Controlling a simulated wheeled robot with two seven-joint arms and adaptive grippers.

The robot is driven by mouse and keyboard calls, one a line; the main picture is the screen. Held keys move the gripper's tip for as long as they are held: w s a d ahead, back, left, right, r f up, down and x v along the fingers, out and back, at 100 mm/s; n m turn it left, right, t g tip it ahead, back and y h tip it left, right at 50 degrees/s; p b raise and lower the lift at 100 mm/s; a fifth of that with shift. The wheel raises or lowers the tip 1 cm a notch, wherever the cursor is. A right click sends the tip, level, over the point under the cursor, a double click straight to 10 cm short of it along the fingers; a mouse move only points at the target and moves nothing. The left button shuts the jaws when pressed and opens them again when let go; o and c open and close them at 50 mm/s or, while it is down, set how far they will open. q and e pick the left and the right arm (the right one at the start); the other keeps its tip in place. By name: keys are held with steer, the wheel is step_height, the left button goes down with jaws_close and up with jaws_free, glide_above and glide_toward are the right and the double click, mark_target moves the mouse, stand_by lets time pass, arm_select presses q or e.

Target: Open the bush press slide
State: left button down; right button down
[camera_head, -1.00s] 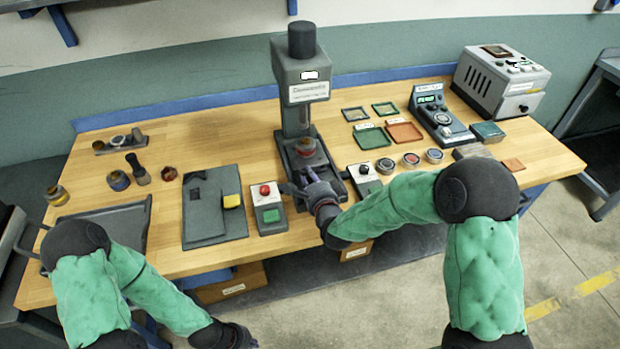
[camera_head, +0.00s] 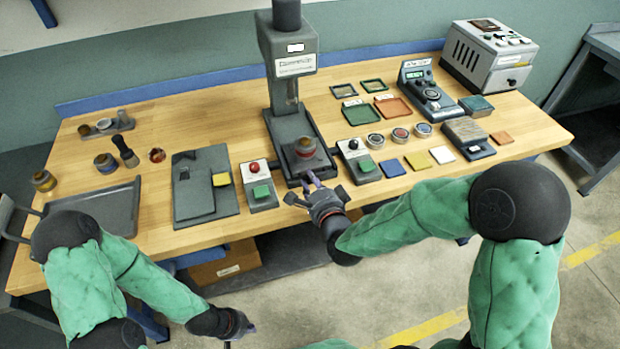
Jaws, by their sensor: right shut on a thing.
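The bush press (camera_head: 293,62) stands at the table's middle, with a dark upright body over a dark base.
A box with a red button and green pad (camera_head: 260,190) stands close left of the press, a similar box (camera_head: 360,162) close right. A dark tray (camera_head: 97,208) lies at left. Coloured tiles (camera_head: 417,160) and round tins lie at right. Floor in front is clear.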

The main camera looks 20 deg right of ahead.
steer(key=shift+w+d+r, duration=0.2)
steer(key=shift+r, duration=0.3)
steer(key=c, duration=1.2)
jaws_free()
steer(key=shift+d, duration=0.1)
steer(key=shift+o, duration=0.2)
steer(key=shift+s+f, duration=0.1)
steer(key=shift+f, duration=0.15)
steer(key=shift+s, duration=0.15)
steer(key=v, duration=1.1)
steer(key=shift+s, duration=0.4)
